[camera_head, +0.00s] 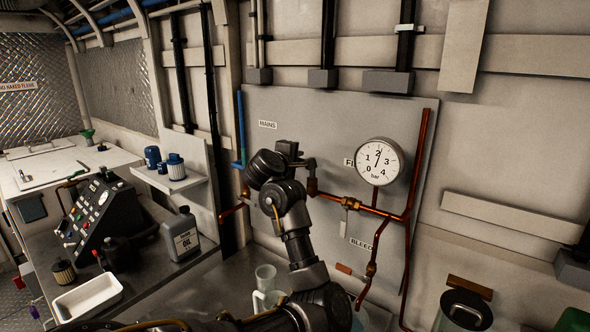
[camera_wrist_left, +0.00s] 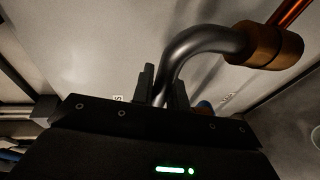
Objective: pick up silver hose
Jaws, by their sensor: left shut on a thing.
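The silver hose (camera_wrist_left: 205,42) shows large in the left wrist view as a smooth, dark grey bent tube. Its far end meets a brass fitting (camera_wrist_left: 265,45). My left gripper (camera_wrist_left: 163,90) is shut on the lower part of the hose, with one finger on each side of it. In the head view my left gripper (camera_head: 290,152) is up against the grey panel, left of the gauge. There the hose is small and mostly hidden by the gripper, just above the brass fitting (camera_head: 312,187). My right gripper is not in view.
Copper pipes (camera_head: 375,211) and a round pressure gauge (camera_head: 380,161) are on the panel to the right. A blue pipe (camera_head: 240,130) runs down its left edge. Clear jugs (camera_head: 265,278) stand on the bench below. An oil bottle (camera_head: 181,236) and white tray (camera_head: 88,297) are left.

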